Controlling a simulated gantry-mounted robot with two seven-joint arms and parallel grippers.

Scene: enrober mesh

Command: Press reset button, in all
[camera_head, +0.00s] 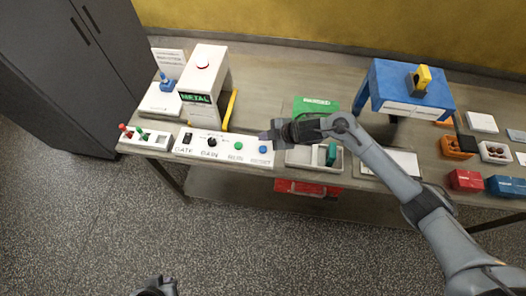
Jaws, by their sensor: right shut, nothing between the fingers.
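A white control panel (222,157) lies along the front of the table. Its blue button (262,149) is at the right end, above a label that seems to read RESET. A green button (238,146) sits left of it, and a black knob (212,142) further left. My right gripper (267,136) is shut and empty, its tip just behind and above the blue button. I cannot tell whether it touches the panel. A dark part of my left gripper (156,287) shows at the bottom edge; its fingers are not clear.
A white METAL detector housing (204,72) with a red top button stands behind the panel. Small red and green pieces (132,132) lie at the left. A light tray (300,157) is right of the panel. A blue stand (405,88) and several small boxes fill the right side.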

